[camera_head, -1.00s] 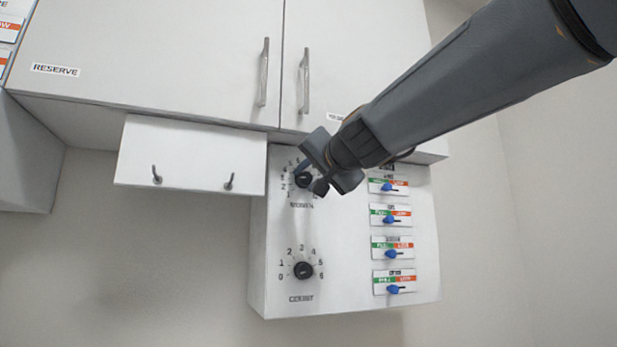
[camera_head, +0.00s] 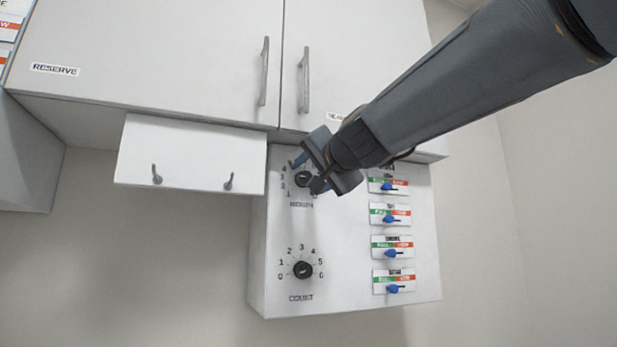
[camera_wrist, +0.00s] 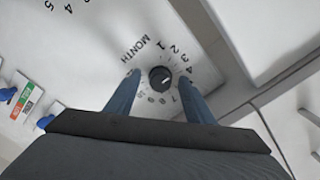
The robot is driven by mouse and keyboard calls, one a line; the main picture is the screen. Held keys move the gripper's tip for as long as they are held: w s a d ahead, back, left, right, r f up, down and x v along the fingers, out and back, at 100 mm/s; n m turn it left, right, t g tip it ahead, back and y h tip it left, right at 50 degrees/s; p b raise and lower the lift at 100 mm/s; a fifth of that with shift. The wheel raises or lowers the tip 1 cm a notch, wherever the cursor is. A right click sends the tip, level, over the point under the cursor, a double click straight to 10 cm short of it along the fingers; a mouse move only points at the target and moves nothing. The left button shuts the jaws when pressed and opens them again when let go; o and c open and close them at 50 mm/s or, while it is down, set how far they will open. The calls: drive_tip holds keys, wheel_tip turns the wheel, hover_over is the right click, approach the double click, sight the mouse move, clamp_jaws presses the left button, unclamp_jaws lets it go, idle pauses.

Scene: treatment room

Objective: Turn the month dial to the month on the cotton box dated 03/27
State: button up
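The month dial is a black round knob (camera_head: 303,179) at the upper left of a white wall panel (camera_head: 345,290), ringed by printed numbers. In the wrist view the knob (camera_wrist: 161,78) sits between my two blue fingers, with the word MONTH and the numbers around it. My gripper (camera_head: 305,175) is open in front of the dial, its fingers apart on either side of the knob. I see a gap between each finger and the knob. The pointer's exact number is too small to read. No cotton box is in view.
A second black dial (camera_head: 303,270) labelled COUNT is below. Several blue sliders (camera_head: 390,253) line the panel's right side.

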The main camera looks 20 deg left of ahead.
drive_tip(key=b+v, duration=0.1)
drive_tip(key=v, duration=0.7)
idle(0.7)
